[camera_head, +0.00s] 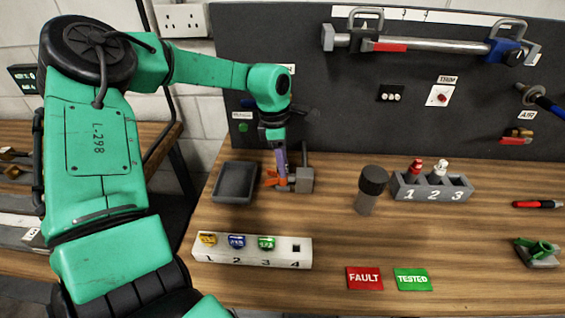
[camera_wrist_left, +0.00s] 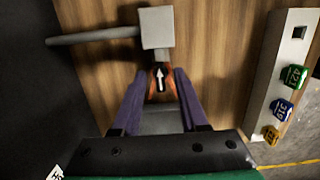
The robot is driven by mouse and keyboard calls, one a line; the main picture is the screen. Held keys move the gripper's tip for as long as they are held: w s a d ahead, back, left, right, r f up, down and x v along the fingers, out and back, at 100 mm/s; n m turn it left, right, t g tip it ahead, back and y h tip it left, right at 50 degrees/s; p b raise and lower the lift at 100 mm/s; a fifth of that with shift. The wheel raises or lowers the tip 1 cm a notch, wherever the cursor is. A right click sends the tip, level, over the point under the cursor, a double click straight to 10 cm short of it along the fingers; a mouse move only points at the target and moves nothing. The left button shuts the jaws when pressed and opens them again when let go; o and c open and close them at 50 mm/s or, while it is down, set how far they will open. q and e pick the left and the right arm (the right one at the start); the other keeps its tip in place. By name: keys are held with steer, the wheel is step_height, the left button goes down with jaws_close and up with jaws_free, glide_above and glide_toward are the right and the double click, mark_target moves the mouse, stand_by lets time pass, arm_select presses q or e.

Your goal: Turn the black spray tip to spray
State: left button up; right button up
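The black spray tip (camera_wrist_left: 159,78), marked with a white arrow, sits in an orange guard (camera_head: 271,179) against a grey block (camera_head: 304,180). In the left wrist view the arrow points up, toward the grey block (camera_wrist_left: 156,27). My left gripper (camera_head: 282,170) reaches down over the guard. Its two purple fingers stand apart, one on each side of the tip and guard in the left wrist view (camera_wrist_left: 160,82). I cannot tell whether they touch the guard. In the head view the finger and guard largely hide the black tip. My right gripper is not in view.
A grey tray (camera_head: 235,165) lies left of the block. A white numbered rack (camera_head: 217,249) holds yellow, blue and green tips in front. A black-capped cylinder (camera_head: 374,181) and a grey numbered holder (camera_head: 453,187) stand right. FAULT (camera_head: 364,278) and TESTED (camera_head: 412,279) cards lie at the front.

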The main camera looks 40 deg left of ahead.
arm_select(q)
jaws_close()
steer(key=shift+f+n+b, duration=0.1)
steer(key=shift+n+b, duration=0.7)
steer(key=shift+n, duration=0.4)
steer(key=n+b, duration=0.1)
steer(key=n, duration=0.1)
steer(key=n+b, duration=0.1)
steer(key=n, duration=0.2)
steer(key=shift+t+y, duration=0.3)
steer(key=shift+y, duration=0.1)
steer(key=shift+n+b, duration=0.45)
steer(key=shift+n, duration=0.25)
steer(key=shift+n, duration=0.3)
steer(key=shift+n+b, duration=0.6)
steer(key=shift+n, duration=0.2)
steer(key=n+y+b, duration=0.1)
steer(key=n+b, duration=0.1)
steer(key=n, duration=0.4)
steer(key=shift+n, duration=0.7)
